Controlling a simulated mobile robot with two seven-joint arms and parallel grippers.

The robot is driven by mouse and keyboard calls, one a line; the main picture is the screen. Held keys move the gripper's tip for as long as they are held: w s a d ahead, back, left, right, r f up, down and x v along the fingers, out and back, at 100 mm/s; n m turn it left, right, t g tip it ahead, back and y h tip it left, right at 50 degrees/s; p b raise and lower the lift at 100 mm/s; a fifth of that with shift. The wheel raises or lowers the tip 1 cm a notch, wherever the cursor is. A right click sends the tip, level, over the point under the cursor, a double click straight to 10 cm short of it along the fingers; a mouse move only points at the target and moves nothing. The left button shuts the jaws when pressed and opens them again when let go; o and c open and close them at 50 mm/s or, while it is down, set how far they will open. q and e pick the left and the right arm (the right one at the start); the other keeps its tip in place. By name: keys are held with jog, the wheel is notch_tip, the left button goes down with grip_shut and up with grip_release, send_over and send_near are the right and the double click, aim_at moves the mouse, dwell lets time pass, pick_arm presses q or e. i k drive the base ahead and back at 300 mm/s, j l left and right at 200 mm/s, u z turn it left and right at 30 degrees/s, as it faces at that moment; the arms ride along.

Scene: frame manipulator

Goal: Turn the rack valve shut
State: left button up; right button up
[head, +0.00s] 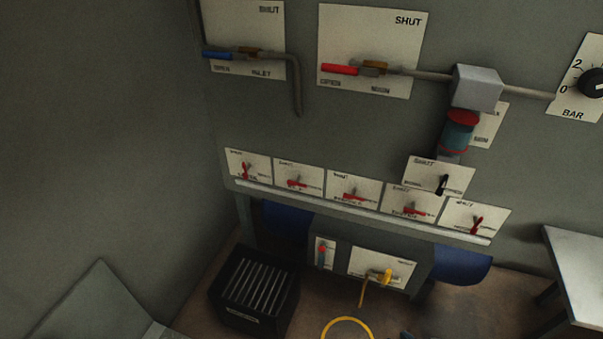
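Neither of my grippers is in view. No plate label that I can read says rack, so I cannot tell which valve is the rack valve. A row of small red-lever valves runs across the panel. Its leftmost lever (246,171) and rightmost lever (478,225) stand roughly upright. The levers between them, such as the second (297,184), third (353,196) and fourth (413,210), lie roughly level. A black-lever valve (440,184) sits above the row. A yellow-handled valve (385,277) is low on a white plate beneath.
Upper left are a blue-handled inlet valve (222,55) and a larger red-handled valve (340,70), both handles toward OPEN. A pipe leads to a grey block (477,88) above a teal-and-red cylinder (460,131). A black slatted crate (254,290) and yellow ring (347,323) are below; a table (578,263) stands right.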

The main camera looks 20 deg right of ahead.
aim_at(296, 183)
jog(key=l+z, duration=0.15)
jog(key=l, duration=0.4)
jog(key=l+u, duration=0.15)
jog(key=u, duration=0.25)
jog(key=l+u, duration=0.1)
jog(key=u, duration=0.3)
jog(key=k+l+u, duration=0.1)
jog(key=u, duration=0.35)
